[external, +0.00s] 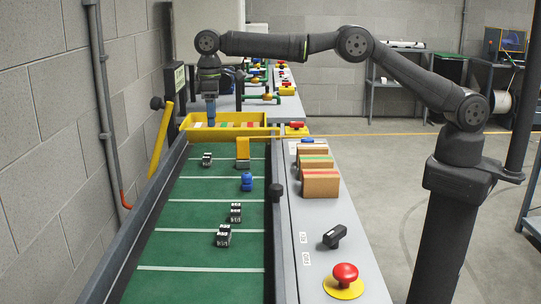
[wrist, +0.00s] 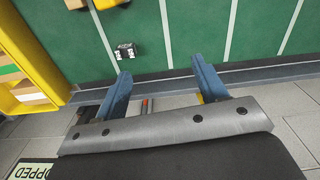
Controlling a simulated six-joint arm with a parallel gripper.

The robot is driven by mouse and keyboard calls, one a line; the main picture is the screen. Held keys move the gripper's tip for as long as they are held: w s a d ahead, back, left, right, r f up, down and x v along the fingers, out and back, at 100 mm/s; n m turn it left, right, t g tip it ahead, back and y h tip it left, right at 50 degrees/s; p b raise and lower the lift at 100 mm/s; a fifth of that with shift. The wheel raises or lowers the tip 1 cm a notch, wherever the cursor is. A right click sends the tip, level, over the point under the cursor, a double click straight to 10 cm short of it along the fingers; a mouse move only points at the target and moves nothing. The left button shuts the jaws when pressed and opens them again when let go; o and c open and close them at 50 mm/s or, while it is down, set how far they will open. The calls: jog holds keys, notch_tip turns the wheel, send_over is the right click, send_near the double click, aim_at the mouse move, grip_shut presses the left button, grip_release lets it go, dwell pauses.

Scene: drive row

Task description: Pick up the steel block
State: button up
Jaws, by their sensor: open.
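Several small dark-and-silver blocks lie on the green belt. One (external: 207,159) is near the far end, and two more, a middle one (external: 235,212) and a nearer one (external: 223,236), lie closer to the camera. I cannot tell which is the steel block. My gripper (external: 211,120) has blue fingers and hangs above the belt's far left edge, near the yellow bin. In the wrist view my gripper (wrist: 162,66) is open with nothing between its fingers. A dark-and-silver block (wrist: 126,50) shows on the belt just beyond the left finger, apart from it.
A yellow bin (external: 184,128) with coloured pieces stands across the belt's far end. A yellow piece (external: 242,149) and a blue piece (external: 247,181) are on the belt's right side. Dark rails border the belt. Brown boxes (external: 320,185) and a red button (external: 345,273) are on the right ledge.

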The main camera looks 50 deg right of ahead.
jog(key=s+a+t+y, duration=0.1)
jog(key=s+a, duration=0.2)
jog(key=s, duration=0.4)
jog(key=s+a+t, duration=0.1)
jog(key=s+a, duration=0.3)
jog(key=s, duration=0.3)
jog(key=t+y, duration=0.1)
jog(key=y, duration=0.1)
send_near(238, 206)
jog(key=shift+m, duration=0.4)
jog(key=x, duration=0.9)
jog(key=shift+s+a+f, duration=0.15)
jog(key=shift+a+f, duration=0.05)
jog(key=shift+a, duration=0.25)
jog(key=c, duration=1.2)
